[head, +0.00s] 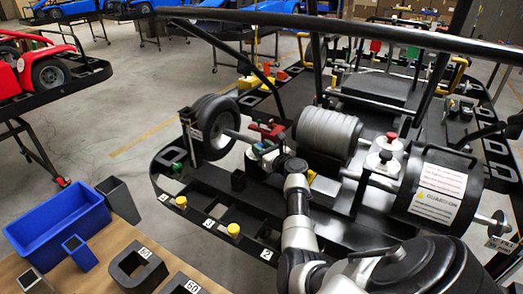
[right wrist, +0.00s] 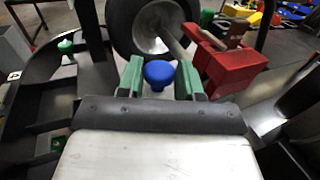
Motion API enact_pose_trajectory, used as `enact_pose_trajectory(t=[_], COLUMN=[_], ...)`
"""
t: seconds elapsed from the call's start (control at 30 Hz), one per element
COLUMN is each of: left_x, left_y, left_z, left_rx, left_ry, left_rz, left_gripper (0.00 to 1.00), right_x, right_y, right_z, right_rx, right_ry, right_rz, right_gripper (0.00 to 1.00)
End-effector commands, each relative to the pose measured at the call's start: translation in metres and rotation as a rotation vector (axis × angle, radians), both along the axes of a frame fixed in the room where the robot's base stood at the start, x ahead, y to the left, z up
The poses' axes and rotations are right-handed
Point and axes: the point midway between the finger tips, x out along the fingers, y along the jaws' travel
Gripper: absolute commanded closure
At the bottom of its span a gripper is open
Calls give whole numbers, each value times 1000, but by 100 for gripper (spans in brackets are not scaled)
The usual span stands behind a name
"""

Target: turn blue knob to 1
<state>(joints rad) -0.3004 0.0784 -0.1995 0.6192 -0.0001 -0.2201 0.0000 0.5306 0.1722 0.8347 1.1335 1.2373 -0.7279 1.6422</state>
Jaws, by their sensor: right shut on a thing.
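The blue knob (right wrist: 158,74) shows in the right wrist view between the two green fingers of my right gripper (right wrist: 160,78). The fingers are shut on it, one on each side. Its pointer and any number marks cannot be made out. In the head view my right gripper (head: 262,150) is at the kart stand, beside the axle near the black wheel (head: 210,127). There the knob is hidden by the gripper and cannot be picked out. My left gripper is not in view.
A red clamp-like block (right wrist: 228,68) stands close to the right of the gripper, and the wheel (right wrist: 150,28) is just beyond it. Yellow knobs (head: 234,229) stand on the stand's front edge. A blue bin (head: 58,220) is on the wooden table at left.

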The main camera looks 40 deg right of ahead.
Motion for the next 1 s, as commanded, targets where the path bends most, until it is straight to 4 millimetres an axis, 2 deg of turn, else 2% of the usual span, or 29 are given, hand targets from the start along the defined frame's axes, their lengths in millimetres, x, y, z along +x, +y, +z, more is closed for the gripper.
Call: enact_pose_trajectory(t=[0.3, 0.77, 0.8, 0.9, 1.0], left_x=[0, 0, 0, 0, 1], left_y=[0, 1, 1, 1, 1], left_z=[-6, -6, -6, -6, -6], left_rx=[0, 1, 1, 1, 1], left_ry=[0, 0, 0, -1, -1], left_rz=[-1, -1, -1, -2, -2], left_gripper=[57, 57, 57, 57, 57], right_x=[0, 1, 1, 1, 1], right_y=[-2, -1, -1, -1, -1], right_z=[0, 1, 1, 1, 1], right_rx=[0, 0, 0, 0, 0], right_ry=[-1, -2, -2, -1, -1], right_rz=[91, 102, 102, 102, 102], right_gripper=[88, 88, 60, 45, 42])
